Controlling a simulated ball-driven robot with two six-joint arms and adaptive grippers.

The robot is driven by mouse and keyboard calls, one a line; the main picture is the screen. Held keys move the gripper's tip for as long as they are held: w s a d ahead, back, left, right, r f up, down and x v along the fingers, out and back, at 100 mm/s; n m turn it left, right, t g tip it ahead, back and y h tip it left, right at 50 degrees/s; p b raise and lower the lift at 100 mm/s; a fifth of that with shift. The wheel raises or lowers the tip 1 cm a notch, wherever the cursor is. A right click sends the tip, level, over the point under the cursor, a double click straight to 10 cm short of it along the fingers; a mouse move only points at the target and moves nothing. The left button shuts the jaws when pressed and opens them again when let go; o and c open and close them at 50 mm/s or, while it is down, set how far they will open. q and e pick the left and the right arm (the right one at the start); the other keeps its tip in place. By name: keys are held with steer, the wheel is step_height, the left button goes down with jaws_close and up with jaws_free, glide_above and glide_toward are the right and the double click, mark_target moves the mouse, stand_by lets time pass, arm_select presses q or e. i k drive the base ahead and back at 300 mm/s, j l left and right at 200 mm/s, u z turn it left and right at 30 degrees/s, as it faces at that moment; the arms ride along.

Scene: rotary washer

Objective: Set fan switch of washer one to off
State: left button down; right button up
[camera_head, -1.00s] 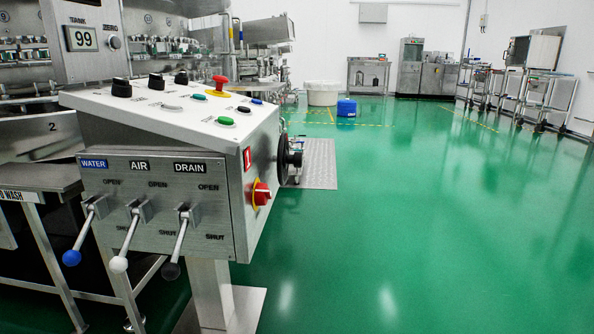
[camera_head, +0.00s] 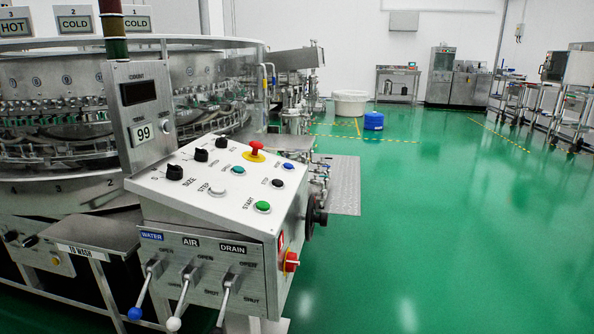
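The washer's control panel (camera_head: 205,205) stands left of centre, with a sloped white top. Three black rotary knobs sit along the top's far left side: a near knob (camera_head: 175,172), a middle knob (camera_head: 201,155) and a far knob (camera_head: 222,143). Their small labels are too blurred to tell which is the fan switch, or its setting. A red mushroom button (camera_head: 257,149) on a yellow base and several push buttons, including a green START button (camera_head: 263,207), share the top. Neither of my grippers is in view.
WATER, AIR and DRAIN levers (camera_head: 190,280) stick out from the panel's front. A red rotary switch (camera_head: 291,261) and a black handwheel (camera_head: 316,216) project from its right side. The round washer (camera_head: 60,165) fills the left. Green floor (camera_head: 430,230) to the right is open.

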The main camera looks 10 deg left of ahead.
mark_target(28, 243)
steer(key=u, duration=1.8)
